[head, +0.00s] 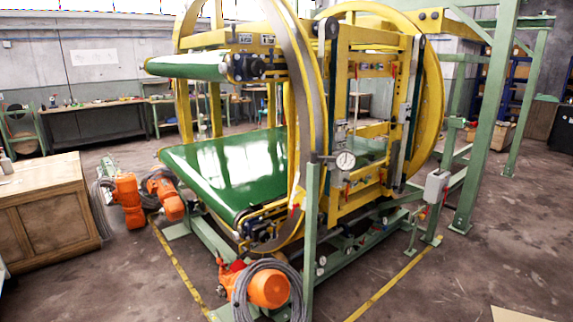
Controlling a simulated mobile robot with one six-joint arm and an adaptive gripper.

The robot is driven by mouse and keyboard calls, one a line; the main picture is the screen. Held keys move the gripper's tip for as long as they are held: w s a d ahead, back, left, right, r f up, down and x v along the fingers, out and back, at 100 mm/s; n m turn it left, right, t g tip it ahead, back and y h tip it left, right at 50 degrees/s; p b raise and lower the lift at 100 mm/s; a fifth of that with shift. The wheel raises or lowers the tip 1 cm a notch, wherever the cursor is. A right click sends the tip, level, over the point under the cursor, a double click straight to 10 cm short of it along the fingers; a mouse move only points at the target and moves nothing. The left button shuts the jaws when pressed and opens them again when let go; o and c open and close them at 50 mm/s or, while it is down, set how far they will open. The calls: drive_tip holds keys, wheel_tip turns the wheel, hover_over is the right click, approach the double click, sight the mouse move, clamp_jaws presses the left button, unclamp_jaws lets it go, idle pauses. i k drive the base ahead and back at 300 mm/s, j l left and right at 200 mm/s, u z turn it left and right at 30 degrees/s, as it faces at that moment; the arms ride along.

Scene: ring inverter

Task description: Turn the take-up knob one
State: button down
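The ring inverter shows a large yellow ring frame (432,110) with a green lower belt (225,165) and a green upper belt (187,67) running into it. Dark roller-end fittings sit at the near corner of the lower belt (262,228) and at the end of the upper belt (245,67). I cannot tell which small part is take-up knob one; no knob is clearly readable at this size. My gripper is not in view.
An orange motor (268,288) with coiled grey cable stands low at the front. More orange units (130,195) stand beside a wooden cabinet (45,215) at left. Green posts (487,120) rise at right. Open concrete floor (480,265) lies at front right, with yellow lines.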

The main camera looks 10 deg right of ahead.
sight(235, 235)
drive_tip(key=i+j+z, duration=0.1)
drive_tip(key=i+j, duration=0.2)
drive_tip(key=i+j+z, duration=0.1)
drive_tip(key=i+j, duration=0.15)
drive_tip(key=i+j+z, duration=0.1)
drive_tip(key=i+j, duration=0.2)
drive_tip(key=i+j+z, duration=0.1)
drive_tip(key=i+j, duration=0.15)
drive_tip(key=j, duration=0.15)
drive_tip(key=i+j+z, duration=0.1)
drive_tip(key=i+j, duration=0.15)
drive_tip(key=i+j+z, duration=0.1)
drive_tip(key=j, duration=0.35)
drive_tip(key=i+j+z, duration=0.1)
drive_tip(key=i+j, duration=0.25)
drive_tip(key=i+j+z, duration=0.1)
drive_tip(key=j, duration=0.4)
drive_tip(key=i, duration=0.1)
